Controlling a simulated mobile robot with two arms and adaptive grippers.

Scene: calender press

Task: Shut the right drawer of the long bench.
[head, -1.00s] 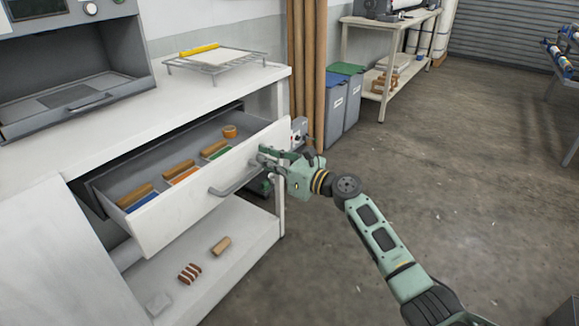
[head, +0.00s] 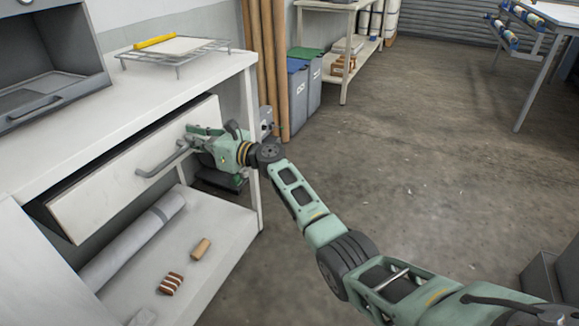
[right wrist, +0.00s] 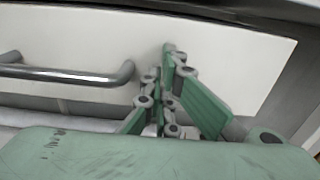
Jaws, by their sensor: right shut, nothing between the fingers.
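The right drawer (head: 110,180) of the long bench (head: 150,95) has a white front with a grey bar handle (head: 163,162). The drawer still stands a little out from the bench, with a dark gap along its top edge; its inside is hidden. My right gripper (head: 192,135) is shut and empty, its fingertips at the drawer front to the right of the handle. In the right wrist view the gripper (right wrist: 168,50) meets or nearly meets the white front (right wrist: 220,50), beside the handle's right end (right wrist: 125,72). My left gripper is not in view.
The lower shelf (head: 215,235) holds a grey roll (head: 135,240), a wooden block (head: 201,248) and a brown striped piece (head: 170,284). A wire rack (head: 175,52) stands on the bench top. Brown tubes (head: 265,70) and bins (head: 303,85) stand beyond.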

